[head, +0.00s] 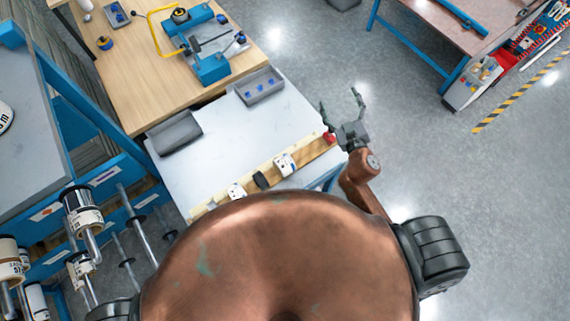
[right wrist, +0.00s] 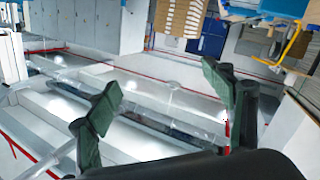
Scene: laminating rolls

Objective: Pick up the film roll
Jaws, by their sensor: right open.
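Several film rolls are in the head view. White labelled rolls hang on metal rods at the lower left; one (head: 84,217) is near the blue rack. Two small white rolls sit along a wooden strip on the pale table, one at the left (head: 236,191) and one farther right (head: 285,163). I cannot tell which roll is meant. My right gripper (head: 340,101) is open and empty at the table's right edge, apart from the rolls. In the right wrist view its spread fingers (right wrist: 160,82) have nothing between them. My left gripper is out of view.
The pale table (head: 200,150) also bears a grey tray (head: 260,86) with blue pieces, a dark grey bin (head: 174,134) and a red item (head: 329,138). A wooden bench (head: 135,75) with a blue machine (head: 207,55) stands behind. Open floor lies at right.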

